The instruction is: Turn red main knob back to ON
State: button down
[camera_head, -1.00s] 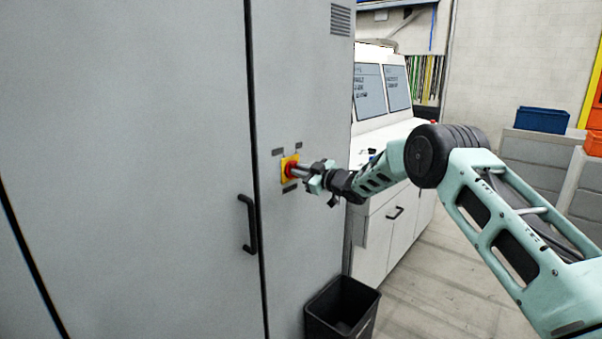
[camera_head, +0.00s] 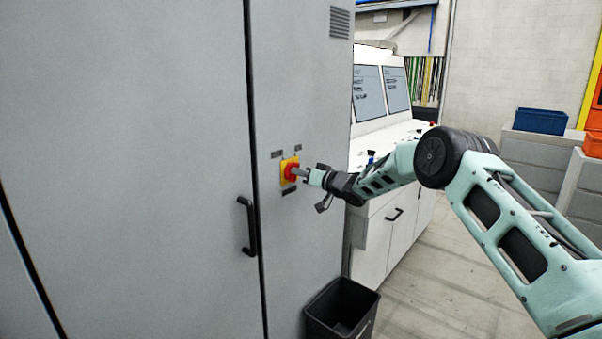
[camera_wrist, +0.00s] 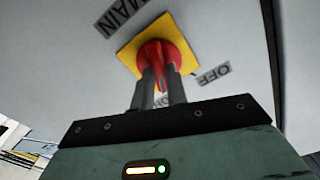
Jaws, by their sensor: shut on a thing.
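The red main knob (camera_head: 289,172) sits on a yellow square plate (camera_head: 287,180) on the grey cabinet door. In the wrist view the red knob (camera_wrist: 156,54) is on its yellow plate (camera_wrist: 178,38), with a MAIN label (camera_wrist: 118,14) and an OFF label (camera_wrist: 214,74) beside it. Another label near the fingers is partly hidden. My gripper (camera_head: 297,172) reaches the knob from the right. In the wrist view the fingers of my gripper (camera_wrist: 160,80) are shut on the knob's red grip, one on each side.
The cabinet (camera_head: 190,120) has a black handle (camera_head: 248,226) left of the knob. A black bin (camera_head: 342,308) stands on the floor below my arm. A white control console (camera_head: 385,130) with screens stands behind the arm. The floor at right is clear.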

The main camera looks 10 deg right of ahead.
jog(key=shift+m, duration=0.6)
jog(key=shift+f, duration=0.1)
jog(key=c, duration=1.4)
grip_release()
jog(key=shift+d, duration=0.1)
jog(key=b+v, duration=0.6)
jog(key=v, duration=1.1)
jog(key=shift+s, duration=0.15)
jog(key=shift+d, duration=0.1)
